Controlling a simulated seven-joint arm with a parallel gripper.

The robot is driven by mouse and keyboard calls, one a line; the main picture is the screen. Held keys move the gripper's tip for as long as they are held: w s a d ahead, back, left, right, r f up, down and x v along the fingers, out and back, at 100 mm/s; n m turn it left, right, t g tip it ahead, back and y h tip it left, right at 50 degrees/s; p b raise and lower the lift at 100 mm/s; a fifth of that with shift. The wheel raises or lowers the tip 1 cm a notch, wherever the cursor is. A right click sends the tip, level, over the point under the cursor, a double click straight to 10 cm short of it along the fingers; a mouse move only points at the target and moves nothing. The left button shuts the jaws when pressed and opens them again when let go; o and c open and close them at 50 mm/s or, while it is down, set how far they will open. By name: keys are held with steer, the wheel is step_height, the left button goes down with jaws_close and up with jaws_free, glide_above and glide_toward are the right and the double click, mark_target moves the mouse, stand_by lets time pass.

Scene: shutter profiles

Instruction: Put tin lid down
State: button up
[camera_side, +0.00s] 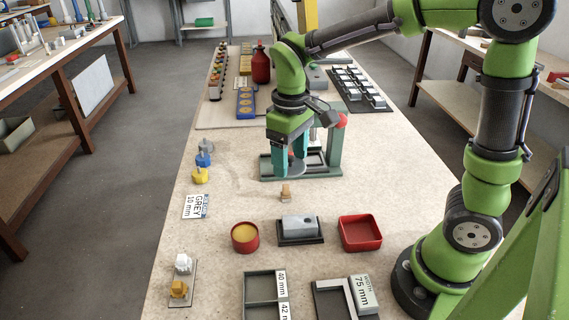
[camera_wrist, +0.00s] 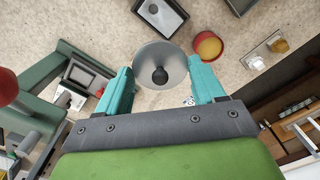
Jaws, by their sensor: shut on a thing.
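The tin lid (camera_wrist: 148,55) is a round grey metal disc with a dark knob; it shows in the wrist view between the teal fingers. My gripper (camera_wrist: 161,72) is shut on it, with a finger at either side. In the side view my gripper (camera_side: 290,160) points down over the green fixture (camera_side: 325,172), and the lid is mostly hidden there by the fingers. A round red tin (camera_side: 245,237) with yellow contents stands apart, nearer the camera; it also shows in the wrist view (camera_wrist: 208,45), just right of the lid.
A grey block (camera_side: 299,225) sits in a black tray, with a red square tray (camera_side: 360,233) to its right. A small wooden piece (camera_side: 285,194) stands in front of the fixture. A red-topped post (camera_side: 339,135) rises close to my gripper.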

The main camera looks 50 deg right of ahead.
steer(key=shift+m, duration=0.6)
steer(key=w+d, duration=0.1)
steer(key=d, duration=0.1)
steer(key=w+d+r, duration=0.1)
steer(key=w+d, duration=0.1)
steer(key=shift+d, duration=0.15)
steer(key=s+f+n, duration=0.3)
steer(key=s+f, duration=0.3)
steer(key=s, duration=0.2)
steer(key=m, duration=0.3)
glide_above(351, 207)
step_height(351, 207, down, 5)
step_height(351, 207, down, 7)
steer(key=shift+f, duration=0.15)
